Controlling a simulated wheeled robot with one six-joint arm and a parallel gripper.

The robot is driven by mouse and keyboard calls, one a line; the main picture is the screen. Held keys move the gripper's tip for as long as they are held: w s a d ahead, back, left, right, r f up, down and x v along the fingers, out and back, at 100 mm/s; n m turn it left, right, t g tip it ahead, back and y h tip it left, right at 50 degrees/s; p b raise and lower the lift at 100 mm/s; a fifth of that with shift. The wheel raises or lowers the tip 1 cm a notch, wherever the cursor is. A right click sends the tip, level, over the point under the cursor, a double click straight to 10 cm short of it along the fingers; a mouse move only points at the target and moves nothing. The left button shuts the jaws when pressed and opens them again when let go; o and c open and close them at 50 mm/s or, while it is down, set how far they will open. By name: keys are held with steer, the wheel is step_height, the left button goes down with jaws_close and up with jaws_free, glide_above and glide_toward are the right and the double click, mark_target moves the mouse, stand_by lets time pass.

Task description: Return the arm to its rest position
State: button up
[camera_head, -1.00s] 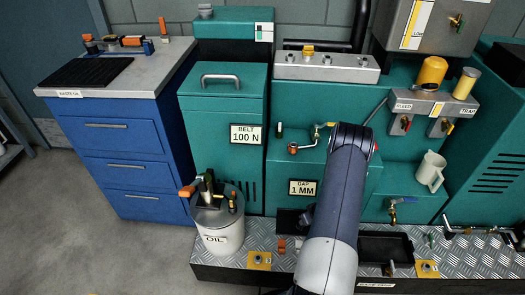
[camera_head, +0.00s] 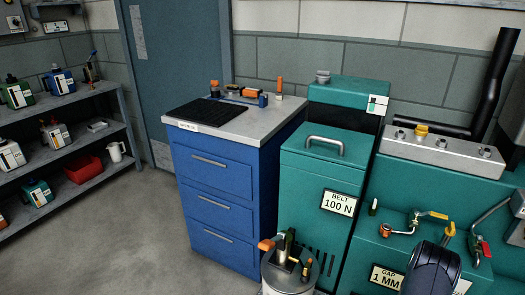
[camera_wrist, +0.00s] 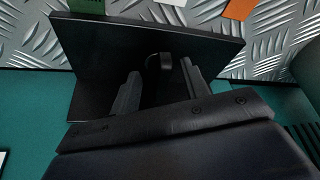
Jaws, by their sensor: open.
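My gripper (camera_wrist: 160,88) shows in the wrist view with its two grey fingers apart. I see nothing held between them. Beyond the fingers is a flat black panel or tray (camera_wrist: 90,45) in front of a diamond-plate surface (camera_wrist: 40,45); a small dark rounded part shows between the fingertips. In the head view only a dark part of my arm (camera_head: 433,268) shows, at the bottom right in front of the teal machine. My gripper is outside that view.
A teal machine (camera_head: 325,172) labelled "BELT 100 N" stands right of a blue drawer cabinet (camera_head: 215,185). A shelf rack (camera_head: 75,115) stands at the left. The floor (camera_head: 130,240) between is clear.

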steer(key=shift+r, duration=0.1)
steer(key=p+v, duration=0.3)
steer(key=v, duration=0.8)
steer(key=b+x, duration=0.3)
steer(key=x, duration=0.8)
steer(key=shift+f, duration=0.2)
steer(key=shift+r+m, duration=0.15)
steer(key=shift+m, duration=0.15)
steer(key=shift+a+m+h, duration=0.1)
steer(key=shift+m+h, duration=0.2)
steer(key=shift+m+p, duration=0.5)
steer(key=shift+w+m+h+b, duration=0.1)
steer(key=shift+m+h+b, duration=0.45)
steer(key=shift+m, duration=0.35)
steer(key=b, duration=0.2)
steer(key=m+b, duration=0.1)
steer(key=b, duration=0.1)
steer(key=shift+w+f+g, duration=0.15)
steer(key=shift+f+g, duration=0.1)
steer(key=shift+g, duration=0.05)
